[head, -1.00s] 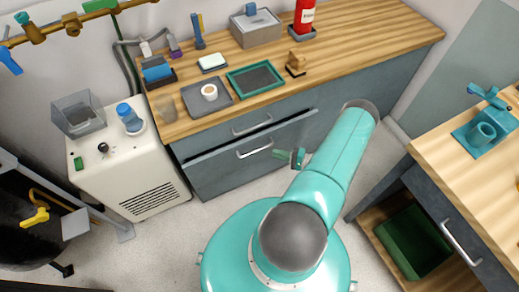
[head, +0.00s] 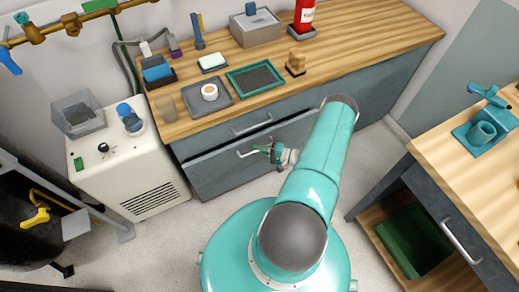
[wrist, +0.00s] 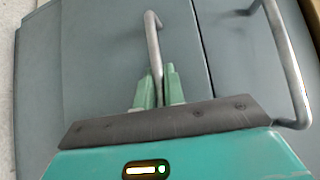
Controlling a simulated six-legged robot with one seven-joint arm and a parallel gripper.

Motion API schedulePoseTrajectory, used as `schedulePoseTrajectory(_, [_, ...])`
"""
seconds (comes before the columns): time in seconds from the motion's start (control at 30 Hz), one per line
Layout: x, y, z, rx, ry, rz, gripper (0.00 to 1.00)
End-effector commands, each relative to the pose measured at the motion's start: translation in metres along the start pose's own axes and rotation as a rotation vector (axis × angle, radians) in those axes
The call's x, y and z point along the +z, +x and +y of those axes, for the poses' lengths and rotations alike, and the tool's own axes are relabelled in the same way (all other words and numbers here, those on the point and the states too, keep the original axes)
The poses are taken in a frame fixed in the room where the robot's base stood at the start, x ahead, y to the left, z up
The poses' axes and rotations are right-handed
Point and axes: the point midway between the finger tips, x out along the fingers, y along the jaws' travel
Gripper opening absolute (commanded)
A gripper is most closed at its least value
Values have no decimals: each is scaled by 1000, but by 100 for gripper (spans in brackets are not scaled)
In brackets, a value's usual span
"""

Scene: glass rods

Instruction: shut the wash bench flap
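The wash bench flap (head: 225,175) is a grey front panel below the wooden worktop. Its top edge stands out from the bench, with a dark gap behind it, so it is partly open. Its metal bar handle (head: 242,154) runs along the upper part. My gripper (head: 268,150) is at the handle's right part in the head view. In the wrist view, the green fingers of my gripper (wrist: 159,88) lie close on both sides of the flap handle (wrist: 153,40) and look shut on it. The fingertips' contact is partly hidden.
Above the flap is a grey drawer front with its own handle (head: 252,127); it also shows in the wrist view (wrist: 283,50). A white cabinet (head: 125,165) stands left. Floor before the flap is clear.

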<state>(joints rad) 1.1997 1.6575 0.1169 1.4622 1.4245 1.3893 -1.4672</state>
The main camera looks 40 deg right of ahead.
Motion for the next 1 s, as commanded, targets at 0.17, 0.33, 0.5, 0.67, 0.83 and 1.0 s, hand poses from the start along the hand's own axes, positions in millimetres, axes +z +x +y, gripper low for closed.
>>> schedulePoseTrajectory(0.17, [0, 0, -1, -1, -1, -1, 0])
schedulePoseTrajectory(0.33, [-13, 13, -6, -2, -3, -1, 0])
schedulePoseTrajectory(0.5, [-21, 20, -9, 1, -1, 0, 0])
schedulePoseTrajectory(0.67, [-21, 20, -9, -1, -2, 2, 0])
schedulePoseTrajectory(0.83, [-21, 20, -10, -1, -1, 1, 20])
schedulePoseTrajectory(1.0, [-20, 20, -9, -1, -1, 0, 20])
